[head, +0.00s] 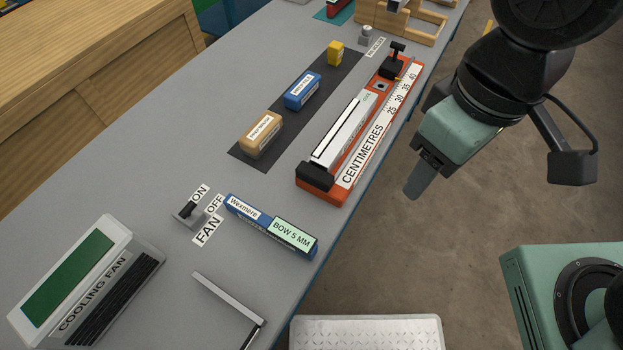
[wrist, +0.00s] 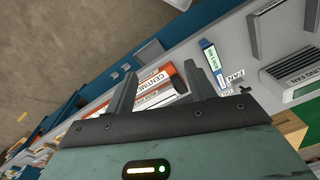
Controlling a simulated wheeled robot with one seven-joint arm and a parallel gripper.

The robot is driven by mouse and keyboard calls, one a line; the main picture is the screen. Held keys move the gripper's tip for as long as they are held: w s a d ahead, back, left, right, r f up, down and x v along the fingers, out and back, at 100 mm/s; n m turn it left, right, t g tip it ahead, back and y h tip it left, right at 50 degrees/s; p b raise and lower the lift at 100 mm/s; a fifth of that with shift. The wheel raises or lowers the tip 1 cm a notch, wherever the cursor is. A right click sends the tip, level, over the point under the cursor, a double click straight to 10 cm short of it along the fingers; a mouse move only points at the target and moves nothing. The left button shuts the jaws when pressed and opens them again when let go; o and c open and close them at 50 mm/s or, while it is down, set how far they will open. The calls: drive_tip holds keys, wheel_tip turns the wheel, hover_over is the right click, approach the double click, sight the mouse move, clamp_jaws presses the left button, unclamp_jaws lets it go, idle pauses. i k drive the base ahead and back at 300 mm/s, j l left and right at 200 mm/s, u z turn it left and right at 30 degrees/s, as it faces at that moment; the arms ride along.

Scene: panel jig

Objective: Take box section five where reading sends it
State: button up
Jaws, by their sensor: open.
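A long pale grey bar (head: 345,130), which may be box section five, lies in an orange measuring gauge (head: 323,190) with a "CENTIMETRES" scale marked 25 to 40. Small print on the bar is too small to read. A black block sits at each end of the gauge, the far one with a handle. The gauge also shows between my fingers in the wrist view (wrist: 158,76). A blue bar (head: 271,227) labelled "Wexmere" and "BOW 5 MM" lies nearer on the bench. My gripper (head: 414,182) is open and empty, right of the gauge, beyond the bench edge.
A dark mat (head: 285,125) holds tan, blue and yellow blocks. A fan switch (head: 187,213) marked ON/OFF, a "COOLING FAN" box (head: 85,285) and a grey angled rail (head: 228,297) stand nearer. A wooden frame (head: 400,20) stands at the far end. Bare bench (head: 140,160) lies left of the mat.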

sight(334, 144)
drive_tip(key=i+l+u, duration=0.1)
drive_tip(key=u, duration=0.65)
drive_tip(key=i+l+u, duration=0.15)
drive_tip(key=l+u, duration=0.15)
drive_tip(key=l, duration=0.3)
drive_tip(key=l+u, duration=0.35)
drive_tip(key=l, duration=0.8)
drive_tip(key=i+l, duration=0.15)
drive_tip(key=l, duration=0.35)
